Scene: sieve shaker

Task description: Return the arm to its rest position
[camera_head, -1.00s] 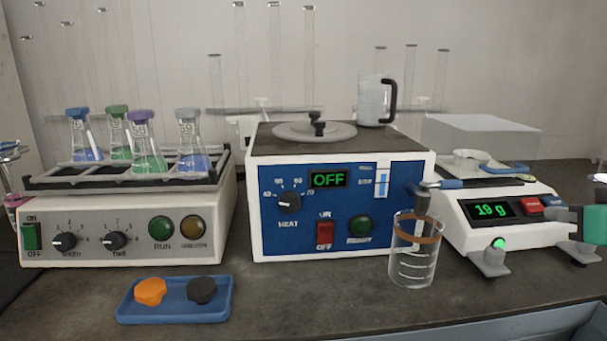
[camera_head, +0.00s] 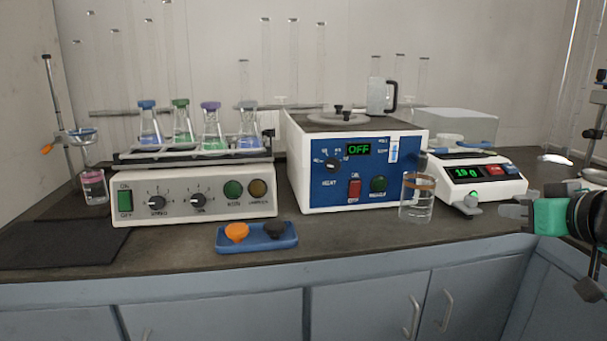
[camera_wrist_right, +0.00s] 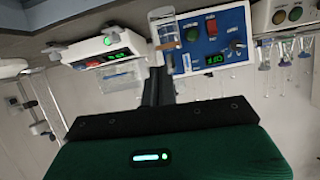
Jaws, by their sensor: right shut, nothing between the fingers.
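My right gripper (camera_head: 514,211) shows at the right edge of the head view, in front of the bench edge below the balance (camera_head: 470,178). It is shut and empty. In the right wrist view its closed fingers (camera_wrist_right: 157,85) stand apart from everything, with the bench equipment upside down beyond them. My left gripper is not in view.
A glass beaker (camera_head: 416,200) stands beside the blue-fronted heater (camera_head: 340,165), which reads OFF. A shaker (camera_head: 195,200) carries several flasks. A blue tray (camera_head: 225,243) holds an orange and a black stopper. A dark mat (camera_head: 60,245) lies at left. Cabinets are below.

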